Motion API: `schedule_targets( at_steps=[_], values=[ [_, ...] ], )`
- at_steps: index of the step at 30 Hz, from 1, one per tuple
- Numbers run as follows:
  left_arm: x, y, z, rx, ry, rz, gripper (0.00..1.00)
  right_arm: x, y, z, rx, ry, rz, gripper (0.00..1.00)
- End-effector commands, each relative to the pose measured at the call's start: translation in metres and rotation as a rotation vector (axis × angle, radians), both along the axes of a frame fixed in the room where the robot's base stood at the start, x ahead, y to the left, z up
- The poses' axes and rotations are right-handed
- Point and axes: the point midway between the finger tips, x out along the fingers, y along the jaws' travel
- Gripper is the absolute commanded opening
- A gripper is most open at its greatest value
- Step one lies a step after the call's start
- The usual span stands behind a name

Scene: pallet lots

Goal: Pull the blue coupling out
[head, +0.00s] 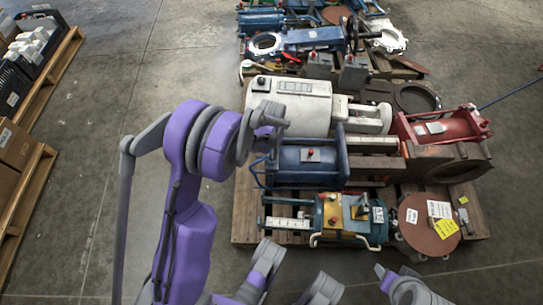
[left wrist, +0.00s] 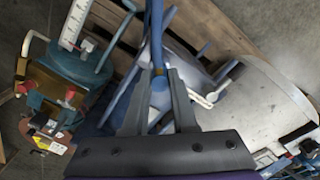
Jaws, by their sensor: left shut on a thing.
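The blue coupling (head: 305,157) is a blue cylinder-like body between upright end plates, with a blue tube loop at its left end. It sits on the pallet in the head view, behind a teal and yellow unit. My left gripper (head: 268,133) is at its upper left end. In the left wrist view my left gripper (left wrist: 158,80) is shut on a blue bar of the coupling (left wrist: 157,35). The fingers partly hide the blue frame behind them. Grey parts of mine show at the bottom of the head view; I cannot make out the right fingers there.
The teal and yellow unit (head: 345,214) stands close in front. A white machine (head: 295,100) is close behind, and a red unit (head: 445,130) is to the right. A rust-brown disc (head: 428,222) lies at front right. Bare floor (head: 160,65) is open to the left.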

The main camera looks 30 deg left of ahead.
Motion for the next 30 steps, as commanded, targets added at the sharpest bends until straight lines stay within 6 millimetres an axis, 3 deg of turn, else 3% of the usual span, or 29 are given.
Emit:
schedule_targets(
  at_steps=[30],
  values=[
    [0.0,0.0,0.04,0.0,0.0,0.0,0.0,-0.004,0.0,0.026,0.0,-0.005,0.0,0.52]
  ],
)
